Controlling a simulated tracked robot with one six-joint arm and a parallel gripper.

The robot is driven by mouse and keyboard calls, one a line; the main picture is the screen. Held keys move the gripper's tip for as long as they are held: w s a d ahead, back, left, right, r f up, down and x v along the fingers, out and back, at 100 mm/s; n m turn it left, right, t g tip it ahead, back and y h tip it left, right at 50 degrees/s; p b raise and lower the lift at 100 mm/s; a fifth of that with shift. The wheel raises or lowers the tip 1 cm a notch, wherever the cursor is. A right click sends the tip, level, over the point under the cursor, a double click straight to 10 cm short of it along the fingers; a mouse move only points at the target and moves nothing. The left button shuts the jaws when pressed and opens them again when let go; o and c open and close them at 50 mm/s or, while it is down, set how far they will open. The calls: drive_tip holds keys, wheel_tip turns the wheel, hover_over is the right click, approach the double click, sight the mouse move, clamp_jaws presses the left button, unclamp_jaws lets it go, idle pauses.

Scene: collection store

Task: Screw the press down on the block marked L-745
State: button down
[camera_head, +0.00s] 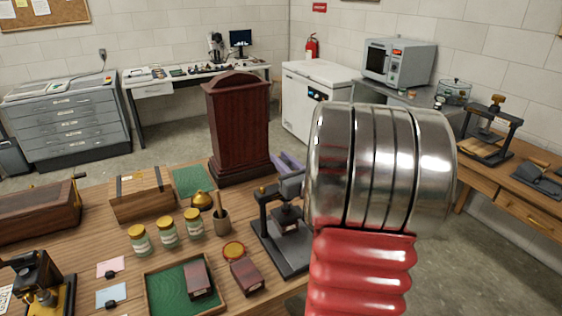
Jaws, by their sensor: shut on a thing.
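A small black press (264,222) with a dark base plate stands on the wooden table at its right side. A dark block (288,222) with a pale label sits under its top bar; the label is too small to read. My gripper (284,188) is at the top of the press, shut on what looks like the press's screw handle. My large silver and red arm hides the right side of the press and most of the fingers.
A green-lined tray (160,309) holds a dark red block (198,278); another block (246,275) lies beside it. A mortar with pestle (221,220), several jars (167,233) and a tall red-brown cabinet (238,130) stand nearby. Another press (490,130) stands on the right-hand table.

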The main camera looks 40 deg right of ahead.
drive_tip(key=shift+d+m+g+h, duration=0.15)
drive_tip(key=shift+m+g+h, duration=0.35)
drive_tip(key=shift+m+h, duration=0.6)
drive_tip(key=shift+s+d+r+h, duration=0.1)
drive_tip(key=shift+h, duration=0.6)
drive_tip(key=c, duration=1.7)
unclamp_jaws()
drive_tip(key=shift+o, duration=0.2)
